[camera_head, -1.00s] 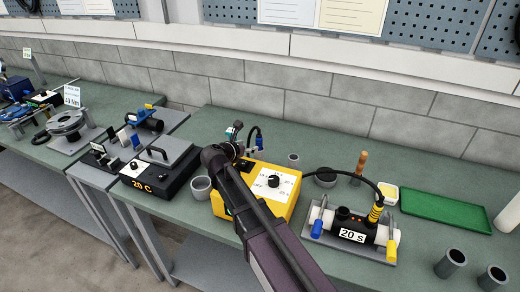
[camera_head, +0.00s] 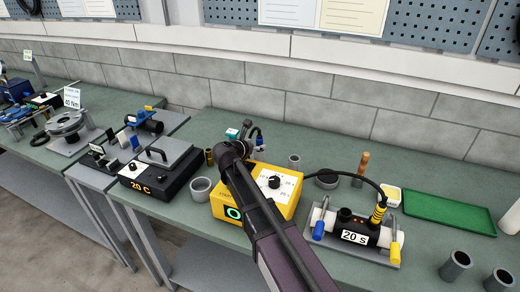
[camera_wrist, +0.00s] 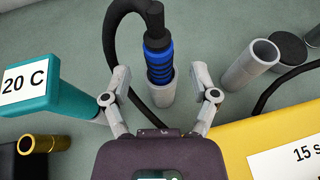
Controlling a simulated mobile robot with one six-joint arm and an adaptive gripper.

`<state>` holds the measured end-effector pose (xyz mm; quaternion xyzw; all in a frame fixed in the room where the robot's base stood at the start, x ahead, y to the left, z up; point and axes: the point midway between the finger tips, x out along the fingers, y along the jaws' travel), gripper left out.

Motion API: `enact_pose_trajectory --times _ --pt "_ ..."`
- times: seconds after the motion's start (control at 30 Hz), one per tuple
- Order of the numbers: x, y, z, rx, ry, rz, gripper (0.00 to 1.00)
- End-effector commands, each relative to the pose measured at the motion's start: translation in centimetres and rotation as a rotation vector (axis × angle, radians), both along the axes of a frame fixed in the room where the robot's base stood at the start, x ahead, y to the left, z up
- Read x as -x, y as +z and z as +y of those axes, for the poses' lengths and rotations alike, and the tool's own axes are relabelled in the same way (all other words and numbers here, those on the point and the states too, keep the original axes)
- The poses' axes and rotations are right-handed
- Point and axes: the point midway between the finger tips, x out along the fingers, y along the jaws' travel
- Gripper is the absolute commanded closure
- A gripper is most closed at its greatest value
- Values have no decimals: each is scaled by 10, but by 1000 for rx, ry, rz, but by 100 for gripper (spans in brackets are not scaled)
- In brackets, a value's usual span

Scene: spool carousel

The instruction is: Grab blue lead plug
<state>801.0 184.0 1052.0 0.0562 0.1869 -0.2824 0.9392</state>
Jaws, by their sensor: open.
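The blue lead plug (camera_wrist: 158,62) has ribbed blue rings and a black cable curving off its top. In the wrist view it stands in the mouth of a grey tube (camera_wrist: 161,92). My gripper (camera_wrist: 159,76) is open, with one finger on each side of the plug and tube and visible gaps between. In the head view my gripper (camera_head: 242,137) is behind the yellow box, and the plug (camera_head: 259,144) shows small and partly hidden beside it.
A teal block labelled 20 C (camera_wrist: 45,85) and a brass tube (camera_wrist: 44,144) are on the left in the wrist view. Another grey tube (camera_wrist: 249,66) stands on the right. The yellow timer box (camera_head: 293,205) is close by. A yellow-collared lead (camera_head: 378,212) plugs into the 20 s fixture.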

Motion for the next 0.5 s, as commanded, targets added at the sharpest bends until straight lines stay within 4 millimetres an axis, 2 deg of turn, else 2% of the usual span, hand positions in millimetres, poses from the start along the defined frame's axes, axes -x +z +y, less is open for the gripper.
enact_pose_trajectory --times 0.2,0.5 --pt "-20 -11 -12 0 -2 0 24" --pt "-23 -12 -15 0 0 0 24"
